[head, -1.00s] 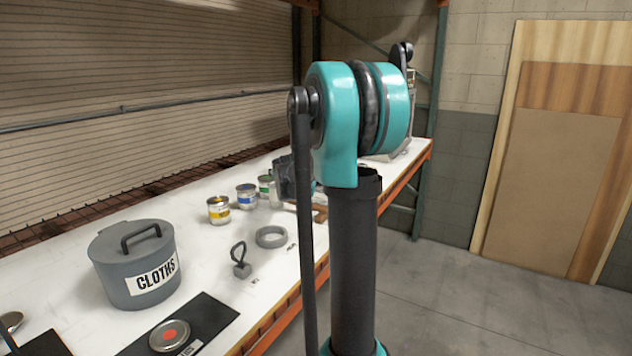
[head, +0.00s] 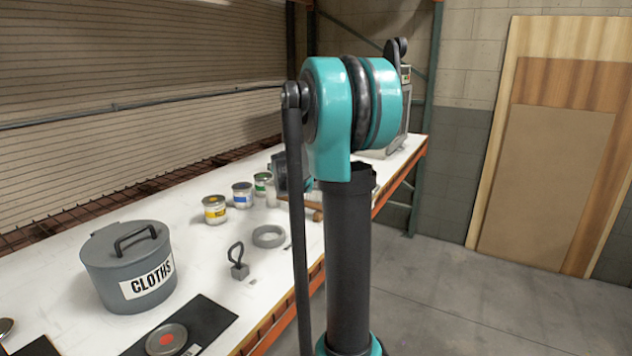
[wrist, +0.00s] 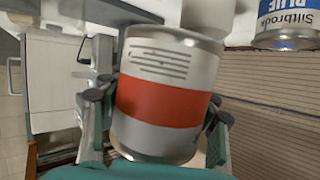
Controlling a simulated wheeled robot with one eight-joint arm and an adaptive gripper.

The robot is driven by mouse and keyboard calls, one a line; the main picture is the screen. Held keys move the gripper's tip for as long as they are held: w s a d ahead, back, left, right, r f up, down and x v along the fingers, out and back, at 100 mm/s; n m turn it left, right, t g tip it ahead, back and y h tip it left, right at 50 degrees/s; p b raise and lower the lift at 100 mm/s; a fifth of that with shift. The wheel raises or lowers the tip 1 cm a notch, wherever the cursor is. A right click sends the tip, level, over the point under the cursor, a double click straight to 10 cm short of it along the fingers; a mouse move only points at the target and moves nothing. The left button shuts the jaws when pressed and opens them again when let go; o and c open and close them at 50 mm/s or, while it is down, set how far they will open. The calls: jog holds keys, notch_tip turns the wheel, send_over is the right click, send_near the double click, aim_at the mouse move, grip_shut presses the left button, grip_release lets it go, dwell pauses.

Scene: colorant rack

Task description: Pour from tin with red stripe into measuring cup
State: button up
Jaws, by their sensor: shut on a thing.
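The tin with the red stripe (wrist: 160,95) fills the middle of the wrist view. It is silver, with a wide red band and small printed lines. My gripper (wrist: 158,112) is shut on it, one finger against each side. In the head view my arm hides the held tin and most of the gripper. I cannot make out the measuring cup for sure. A pale object beside the green tin in the head view may be it, partly hidden by my arm. A pale grey shape stands beyond the held tin at the top of the wrist view.
Yellow (head: 214,209), blue (head: 242,195) and green (head: 262,183) tins stand on the white bench. The blue-label tin (wrist: 287,25) also shows in the wrist view.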

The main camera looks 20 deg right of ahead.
jog(key=shift+s+d+f+m+y, duration=0.1)
jog(key=shift+d+f+m+y, duration=0.5)
jog(key=shift+d+m, duration=0.25)
jog(key=shift+c, duration=0.2)
jog(key=shift+d+r+m+y+p, duration=0.2)
jog(key=shift+d+r+m, duration=0.15)
jog(key=shift+r, duration=0.2)
jog(key=shift+d+r+m+y+p, duration=0.1)
jog(key=shift+d+r+m+y, duration=0.15)
jog(key=shift+r, duration=0.25)
jog(key=shift+s+d+r+m+y, duration=0.1)
jog(key=shift+d+r+m+y, duration=0.2)
jog(key=shift+d+m+y, duration=0.2)
dwell(0.8)
jog(key=shift+d+r+m+t+y+p, duration=0.15)
jog(key=shift+r+m+t+y+p, duration=0.2)
jog(key=shift+m+p, duration=0.3)
dwell(1.2)
jog(key=shift+f+m+y, duration=0.35)
jog(key=shift+m+y, duration=0.05)
jog(key=shift+m, duration=0.2)
dwell(1.4)
jog(key=shift+r+p, duration=0.1)
jog(key=shift+p, duration=0.2)
dwell(0.5)
